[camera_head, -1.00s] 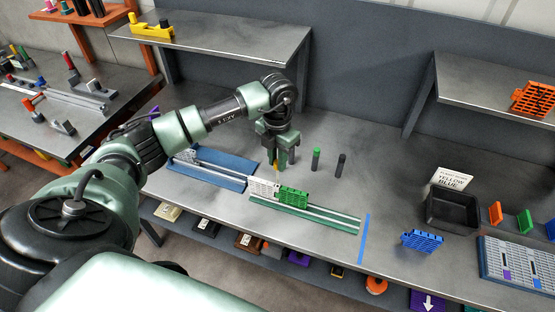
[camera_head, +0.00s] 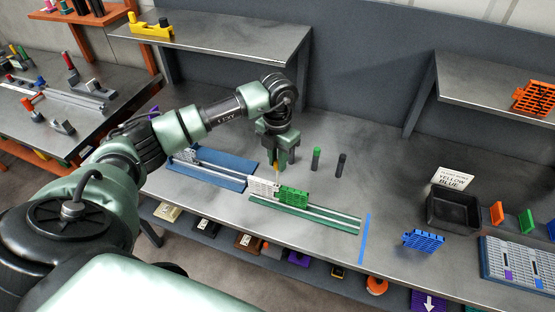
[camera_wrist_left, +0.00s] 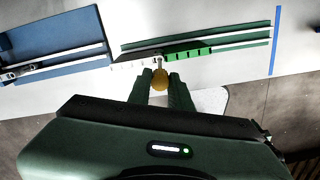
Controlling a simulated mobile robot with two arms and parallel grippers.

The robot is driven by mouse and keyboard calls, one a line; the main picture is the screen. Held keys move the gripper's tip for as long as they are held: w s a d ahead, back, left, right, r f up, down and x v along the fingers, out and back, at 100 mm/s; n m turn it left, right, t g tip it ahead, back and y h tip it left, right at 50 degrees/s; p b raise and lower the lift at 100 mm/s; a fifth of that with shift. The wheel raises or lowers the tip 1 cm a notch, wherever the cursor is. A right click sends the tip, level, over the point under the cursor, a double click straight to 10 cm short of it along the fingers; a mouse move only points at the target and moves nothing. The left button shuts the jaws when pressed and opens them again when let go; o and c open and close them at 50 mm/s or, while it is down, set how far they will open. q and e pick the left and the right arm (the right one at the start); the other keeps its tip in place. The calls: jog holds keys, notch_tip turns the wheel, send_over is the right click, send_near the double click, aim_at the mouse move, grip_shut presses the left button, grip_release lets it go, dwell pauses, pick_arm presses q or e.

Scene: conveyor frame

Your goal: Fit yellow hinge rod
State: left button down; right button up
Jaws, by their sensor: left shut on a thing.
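My left gripper (camera_head: 281,166) is shut on the yellow hinge rod (camera_wrist_left: 160,79). In the head view a bit of yellow shows between its fingers, above the joint between a white hinge plate (camera_head: 263,187) and a green hinge plate (camera_head: 293,195). Both plates stand on the green rail fixture (camera_head: 330,220). In the left wrist view the rod's yellow end is between the fingertips, with a thin grey part pointing at the plates' joint. I cannot tell how deep the rod sits in the joint. My right gripper is in neither view.
A green-topped rod (camera_head: 316,159) and a dark rod (camera_head: 341,165) stand upright right of the gripper. A blue fixture (camera_head: 215,170) lies left. A black bin (camera_head: 453,212) with a sign, a blue plate (camera_head: 422,240) and blue tape (camera_head: 364,238) are at right.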

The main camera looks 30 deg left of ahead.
aim_at(277, 184)
pick_arm(q)
jog(key=shift+f+b, duration=3.3)
jog(key=shift+f, duration=1)
jog(key=c, duration=1.2)
grip_release()
jog(key=shift+r, duration=0.1)
notch_tip(277, 184, up, 8)
jog(key=shift+f+b, duration=0.2)
jog(key=shift+b, duration=0.8)
